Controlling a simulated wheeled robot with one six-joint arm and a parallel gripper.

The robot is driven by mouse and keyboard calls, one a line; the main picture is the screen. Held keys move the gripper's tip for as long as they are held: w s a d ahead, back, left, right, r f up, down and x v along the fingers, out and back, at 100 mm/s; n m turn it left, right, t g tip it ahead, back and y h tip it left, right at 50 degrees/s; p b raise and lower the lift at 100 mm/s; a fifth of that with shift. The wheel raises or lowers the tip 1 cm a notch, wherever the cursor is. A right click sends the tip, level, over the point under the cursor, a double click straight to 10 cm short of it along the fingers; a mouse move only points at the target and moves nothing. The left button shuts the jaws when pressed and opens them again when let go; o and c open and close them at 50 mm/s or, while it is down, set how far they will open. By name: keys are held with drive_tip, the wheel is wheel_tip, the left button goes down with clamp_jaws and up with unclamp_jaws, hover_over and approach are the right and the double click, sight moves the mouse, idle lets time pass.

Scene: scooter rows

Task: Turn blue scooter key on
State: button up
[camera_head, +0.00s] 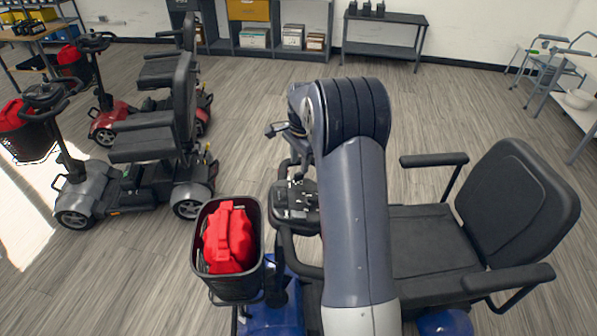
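The blue scooter (270,318) is at the bottom centre, partly behind my arm. Its blue body shows below the basket and below the seat. Its dark control console (295,204) is at the centre, just left of my arm. The key is too small or hidden to make out. My gripper (275,129) appears as a small dark shape at the wrist end of my arm, above and beyond the console in the picture. It looks apart from the console. Whether its fingers are open or shut cannot be seen.
A black basket (211,284) holding a red bag (229,240) is on the blue scooter's front. The black seat (520,205) with armrests is to the right. A grey scooter (90,197) and a red scooter (110,119) stand at left. Shelves line the back wall. Floor beyond the console is clear.

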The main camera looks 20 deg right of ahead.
sight(299, 173)
drive_tip(key=shift+w+f, duration=0.15)
drive_tip(key=shift+f, duration=2.4)
clamp_jaws()
